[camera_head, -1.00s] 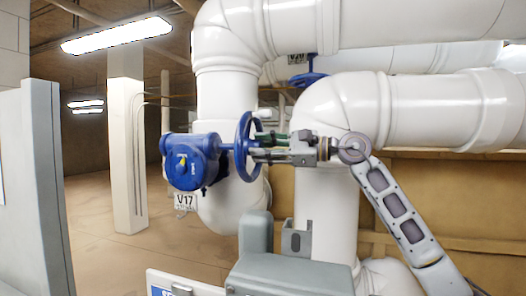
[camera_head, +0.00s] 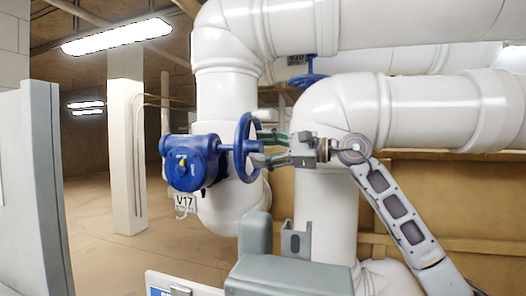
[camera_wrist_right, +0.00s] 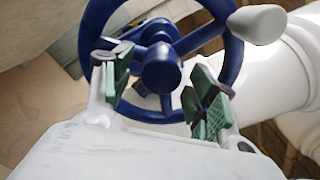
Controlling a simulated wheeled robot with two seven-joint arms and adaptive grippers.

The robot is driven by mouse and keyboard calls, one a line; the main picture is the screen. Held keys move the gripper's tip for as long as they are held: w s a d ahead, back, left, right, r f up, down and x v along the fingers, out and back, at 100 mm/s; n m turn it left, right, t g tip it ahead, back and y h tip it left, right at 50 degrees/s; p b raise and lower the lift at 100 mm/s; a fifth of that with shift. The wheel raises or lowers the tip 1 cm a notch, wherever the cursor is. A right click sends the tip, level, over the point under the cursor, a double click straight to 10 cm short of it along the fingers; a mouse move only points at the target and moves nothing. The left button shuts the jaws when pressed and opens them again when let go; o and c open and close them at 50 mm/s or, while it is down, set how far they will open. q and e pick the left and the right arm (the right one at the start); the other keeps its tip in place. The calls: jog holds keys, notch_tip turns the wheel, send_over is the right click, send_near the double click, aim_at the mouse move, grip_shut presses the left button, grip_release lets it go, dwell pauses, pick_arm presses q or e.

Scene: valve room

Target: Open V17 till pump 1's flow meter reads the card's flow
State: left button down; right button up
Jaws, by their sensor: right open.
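My right gripper (camera_head: 262,148) is at the handwheel's right side. In the right wrist view its green-padded fingers (camera_wrist_right: 160,95) are apart, in front of the wheel's lower part and hub, with nothing clasped between them. Whether they touch the wheel I cannot tell. My left gripper, the flow meter and the card are not visible.
Large white pipes (camera_head: 226,100) stand behind and right of the valve. Another blue handwheel (camera_head: 308,78) with a V20 tag is higher at the back. A white pillar (camera_head: 126,150) stands at left, with open floor around it. A grey panel edge (camera_head: 32,190) is at far left.

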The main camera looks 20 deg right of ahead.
jog(key=v, duration=1.2)
jog(key=shift+w+f, duration=0.15)
dwell(0.5)
